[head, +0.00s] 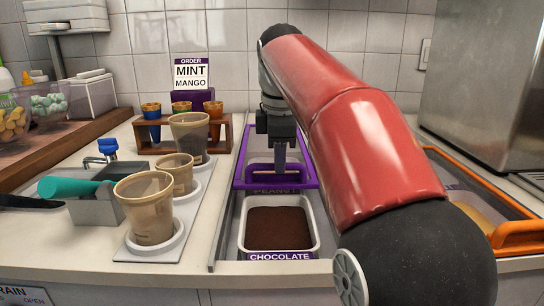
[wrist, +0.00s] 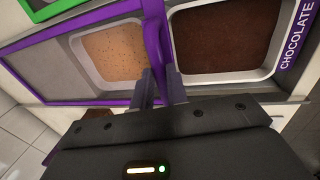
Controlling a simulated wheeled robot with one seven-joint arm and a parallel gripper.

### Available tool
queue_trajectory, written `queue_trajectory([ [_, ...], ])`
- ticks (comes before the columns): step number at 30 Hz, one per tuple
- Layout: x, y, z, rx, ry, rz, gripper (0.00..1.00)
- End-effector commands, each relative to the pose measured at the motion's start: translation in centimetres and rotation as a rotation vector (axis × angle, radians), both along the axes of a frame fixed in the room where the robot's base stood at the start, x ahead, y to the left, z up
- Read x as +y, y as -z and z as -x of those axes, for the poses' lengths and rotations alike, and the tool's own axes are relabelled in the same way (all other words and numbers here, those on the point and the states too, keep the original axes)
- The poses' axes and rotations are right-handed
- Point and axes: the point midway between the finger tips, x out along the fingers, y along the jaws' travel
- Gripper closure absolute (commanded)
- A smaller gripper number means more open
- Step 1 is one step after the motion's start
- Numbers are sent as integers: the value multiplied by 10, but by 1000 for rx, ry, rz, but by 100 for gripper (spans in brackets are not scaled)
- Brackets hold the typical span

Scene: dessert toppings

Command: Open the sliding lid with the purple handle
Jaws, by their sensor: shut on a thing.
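The sliding lid (head: 240,165) has a purple frame and a purple handle (head: 282,184) on its near edge. The handle also shows in the wrist view (wrist: 153,38). My gripper (head: 280,168) is shut on the handle, with its fingers on either side of it in the wrist view (wrist: 160,88). The chocolate tub (head: 280,228), full of dark brown topping, lies uncovered in front of the handle. A tub of light tan topping (wrist: 115,52) lies behind the handle, on the lid's side. My arm hides part of the counter to the right.
An orange-handled lid (head: 520,238) is at the right, and a green frame (wrist: 55,8) shows in the wrist view. Several cups, including one at the front (head: 146,205), stand left of the lid's track. An order sign (head: 192,72) stands behind.

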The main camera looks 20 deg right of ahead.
Motion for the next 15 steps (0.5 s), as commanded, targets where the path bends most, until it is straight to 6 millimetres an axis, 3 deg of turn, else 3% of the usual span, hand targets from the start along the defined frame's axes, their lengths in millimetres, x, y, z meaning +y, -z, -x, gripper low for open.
queue_trajectory([
  [9,-22,1,-62,0,-1,0,100],
  [15,-29,1,-85,0,-1,0,100],
])
